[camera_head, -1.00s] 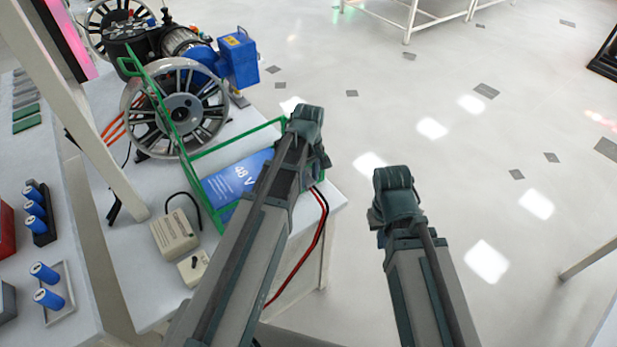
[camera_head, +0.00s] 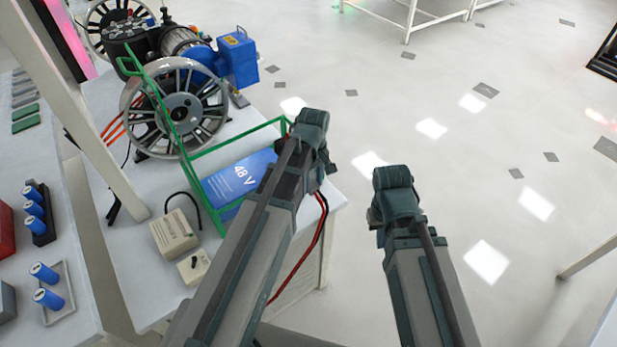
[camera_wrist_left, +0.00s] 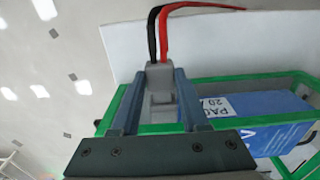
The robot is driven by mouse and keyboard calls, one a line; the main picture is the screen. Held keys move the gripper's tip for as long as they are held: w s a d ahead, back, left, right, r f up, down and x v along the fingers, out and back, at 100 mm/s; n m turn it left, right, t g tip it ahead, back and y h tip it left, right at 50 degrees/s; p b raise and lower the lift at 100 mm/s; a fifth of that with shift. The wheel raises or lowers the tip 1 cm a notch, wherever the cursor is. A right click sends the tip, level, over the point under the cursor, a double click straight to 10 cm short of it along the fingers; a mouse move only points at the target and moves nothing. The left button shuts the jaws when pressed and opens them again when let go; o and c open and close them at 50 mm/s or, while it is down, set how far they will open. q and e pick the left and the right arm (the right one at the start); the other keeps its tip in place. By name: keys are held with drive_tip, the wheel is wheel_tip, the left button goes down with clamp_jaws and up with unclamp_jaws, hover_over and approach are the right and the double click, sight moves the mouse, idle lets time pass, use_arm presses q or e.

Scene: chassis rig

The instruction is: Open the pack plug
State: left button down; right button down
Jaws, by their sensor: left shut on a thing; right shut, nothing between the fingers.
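The blue battery pack (camera_head: 232,182) marked 48 V lies inside a green frame (camera_head: 215,215) on the table. In the left wrist view, the pack (camera_wrist_left: 280,125) shows beside the fingers. A grey plug (camera_wrist_left: 159,75) with a black and a red cable sits between the fingertips of my left gripper (camera_wrist_left: 158,88), which is shut on it. Whether the plug is still joined to a mating part is hidden. In the head view my left gripper (camera_head: 318,160) is at the frame's right end, its fingertips mostly hidden. My right gripper (camera_head: 390,205) is shut and empty over the floor, to the right.
A spoked wheel (camera_head: 182,112) and a blue motor unit (camera_head: 238,58) stand behind the pack. A beige box (camera_head: 174,232) and a smaller one (camera_head: 194,267) lie to its left. A white post (camera_head: 95,130) rises at left.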

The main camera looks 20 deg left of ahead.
sight(313, 186)
use_arm(q)
drive_tip(key=shift+s+d, duration=0.1)
drive_tip(key=shift+d, duration=0.05)
drive_tip(key=shift+c, duration=2)
unclamp_jaws()
drive_tip(key=shift+r, duration=0.15)
wheel_tip(313, 186, up, 14)
drive_tip(key=p, duration=1.4)
drive_tip(key=shift+f, duration=0.2)
